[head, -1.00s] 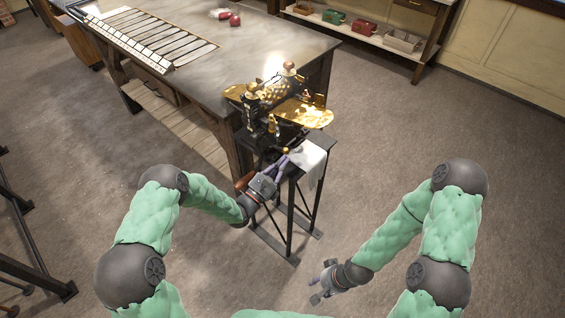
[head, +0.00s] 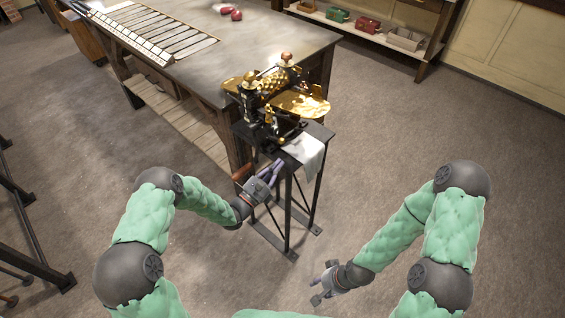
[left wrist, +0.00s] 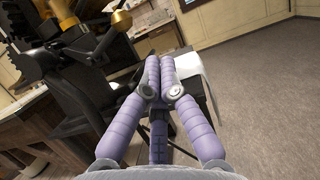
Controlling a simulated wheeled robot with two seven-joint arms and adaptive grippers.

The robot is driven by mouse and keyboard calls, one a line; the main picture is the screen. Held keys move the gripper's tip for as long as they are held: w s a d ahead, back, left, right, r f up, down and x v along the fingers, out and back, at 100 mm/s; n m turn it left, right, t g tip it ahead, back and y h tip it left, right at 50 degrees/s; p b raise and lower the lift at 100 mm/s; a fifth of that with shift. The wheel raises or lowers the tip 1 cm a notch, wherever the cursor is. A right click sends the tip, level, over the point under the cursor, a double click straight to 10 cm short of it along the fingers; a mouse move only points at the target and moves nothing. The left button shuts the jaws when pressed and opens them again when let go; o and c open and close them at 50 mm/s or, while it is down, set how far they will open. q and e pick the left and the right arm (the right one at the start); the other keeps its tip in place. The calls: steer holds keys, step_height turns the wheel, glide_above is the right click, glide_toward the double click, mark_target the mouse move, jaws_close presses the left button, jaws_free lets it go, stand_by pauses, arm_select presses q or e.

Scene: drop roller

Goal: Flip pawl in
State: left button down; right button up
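The drop roller machine (head: 272,88), with brass rollers and plates on a black frame, stands on a black metal stand (head: 288,205). In the left wrist view, a black gear (left wrist: 38,28) and a brass ball knob on a lever (left wrist: 121,19) show at upper left. I cannot make out the pawl for certain. My left gripper (head: 276,166) is just in front of the machine, below its frame. Its purple fingers lie together in the left wrist view (left wrist: 160,62), with nothing seen between them. My right gripper (head: 322,284) is open and empty, low and away from the stand.
A white cloth (head: 306,152) hangs over the stand's front right edge. A wooden crank handle (head: 242,172) is close to the left gripper. A large workbench (head: 235,50) stands behind. Open floor lies to the right.

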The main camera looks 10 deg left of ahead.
arm_select(q)
steer(key=p+v, duration=0.1)
steer(key=v, duration=0.8)
steer(key=shift+s, duration=0.3)
steer(key=shift+r, duration=0.15)
